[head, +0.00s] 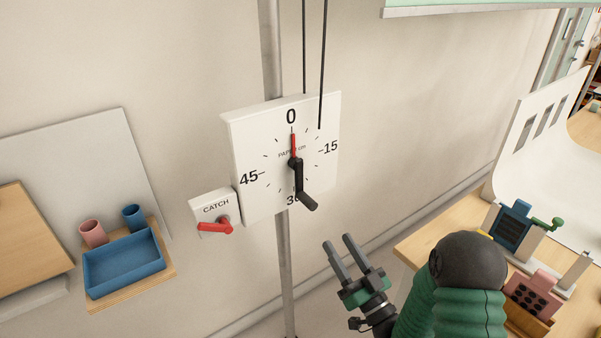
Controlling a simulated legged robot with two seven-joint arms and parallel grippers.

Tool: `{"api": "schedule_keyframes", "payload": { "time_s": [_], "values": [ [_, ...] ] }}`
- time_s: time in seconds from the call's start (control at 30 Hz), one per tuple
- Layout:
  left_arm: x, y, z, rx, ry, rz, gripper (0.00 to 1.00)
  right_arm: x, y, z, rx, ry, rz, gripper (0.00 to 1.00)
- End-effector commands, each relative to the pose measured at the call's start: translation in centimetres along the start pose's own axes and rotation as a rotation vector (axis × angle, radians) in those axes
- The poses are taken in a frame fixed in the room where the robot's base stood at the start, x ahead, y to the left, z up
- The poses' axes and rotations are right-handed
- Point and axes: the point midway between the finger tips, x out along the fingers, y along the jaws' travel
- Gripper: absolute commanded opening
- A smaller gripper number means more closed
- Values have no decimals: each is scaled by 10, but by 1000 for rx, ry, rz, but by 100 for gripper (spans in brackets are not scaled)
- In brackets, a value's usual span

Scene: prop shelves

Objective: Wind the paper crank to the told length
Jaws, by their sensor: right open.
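The paper dial (262,148) is a white square plate on a grey pole, marked 0, 15, 30 and 45. Its red pointer (294,147) points up at 0. The black crank (299,180) hangs down from the dial's centre, its handle end near the 30. A white plate marked CATCH (212,206) sits at the dial's lower left, with a red lever (214,227) pointing left. My right gripper (338,244) is open and empty, below and right of the crank, apart from it. My left gripper is not in view.
A small wooden shelf (128,277) at left bears a blue tray (125,266) and pink and blue cups. A wooden table (439,236) at right holds several small props beside a curved white backdrop (550,150).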

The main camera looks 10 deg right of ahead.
Motion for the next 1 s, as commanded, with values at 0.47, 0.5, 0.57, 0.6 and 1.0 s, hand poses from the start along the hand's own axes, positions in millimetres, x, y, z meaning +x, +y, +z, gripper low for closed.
{"api": "schedule_keyframes", "payload": {
  "time_s": [0.47,0.5,0.57,0.6,1.0],
  "values": [
    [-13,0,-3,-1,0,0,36,111,4,-1,4,4,-2,45],
    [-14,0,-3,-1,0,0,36,120,5,0,3,3,0,45],
    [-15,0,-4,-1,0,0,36,134,4,0,4,3,-1,45],
    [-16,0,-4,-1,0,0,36,141,3,0,4,2,-1,45],
    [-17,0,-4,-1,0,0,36,163,3,2,2,0,1,45]
  ]
}}
